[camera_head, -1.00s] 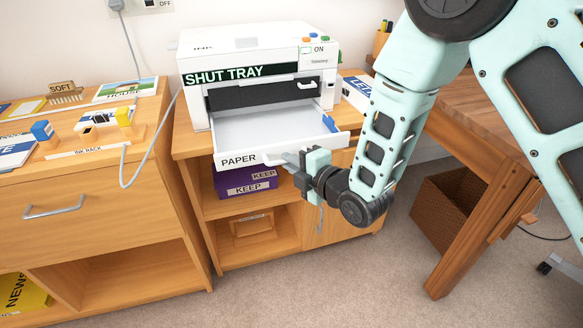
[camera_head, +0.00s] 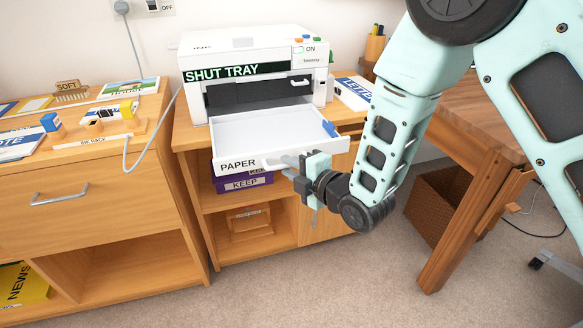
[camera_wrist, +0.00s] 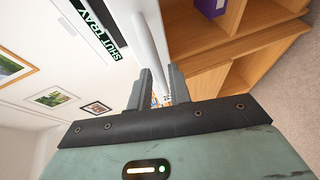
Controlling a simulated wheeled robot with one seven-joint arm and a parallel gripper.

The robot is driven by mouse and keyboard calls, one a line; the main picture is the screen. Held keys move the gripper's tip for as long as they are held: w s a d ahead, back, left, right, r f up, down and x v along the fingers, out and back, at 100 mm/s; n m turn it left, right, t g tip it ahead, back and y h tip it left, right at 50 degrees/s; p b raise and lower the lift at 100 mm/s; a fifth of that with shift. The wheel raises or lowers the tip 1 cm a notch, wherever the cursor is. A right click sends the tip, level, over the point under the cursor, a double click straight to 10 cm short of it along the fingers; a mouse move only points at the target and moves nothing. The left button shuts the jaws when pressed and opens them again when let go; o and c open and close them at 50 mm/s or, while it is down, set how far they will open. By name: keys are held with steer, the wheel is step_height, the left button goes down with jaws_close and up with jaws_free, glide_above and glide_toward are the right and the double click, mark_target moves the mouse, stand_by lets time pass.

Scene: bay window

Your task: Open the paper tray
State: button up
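The white printer (camera_head: 250,52) stands on the cabinet and shows a "SHUT TRAY" sign. Its white paper tray (camera_head: 262,131), labelled PAPER, is pulled well out of the front. The tray looks empty inside, with a blue piece at its right side. A pale bar handle (camera_head: 288,160) sticks out from the tray front. My gripper (camera_head: 303,165) is at this handle. In the wrist view the pale bar (camera_wrist: 150,50) runs down between the two fingers (camera_wrist: 160,88), which appear closed on it. The exact contact is partly hidden.
Below the tray a purple KEEP box (camera_head: 240,182) sits on the shelf, with a brown box (camera_head: 250,218) lower down. A wooden desk (camera_head: 480,165) with a basket (camera_head: 437,205) under it stands at right. A drawer cabinet (camera_head: 110,205) is at left. Carpet in front is free.

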steer(key=p+v, duration=1.3)
steer(key=v, duration=0.4)
steer(key=shift+s, duration=0.1)
stand_by(0.5)
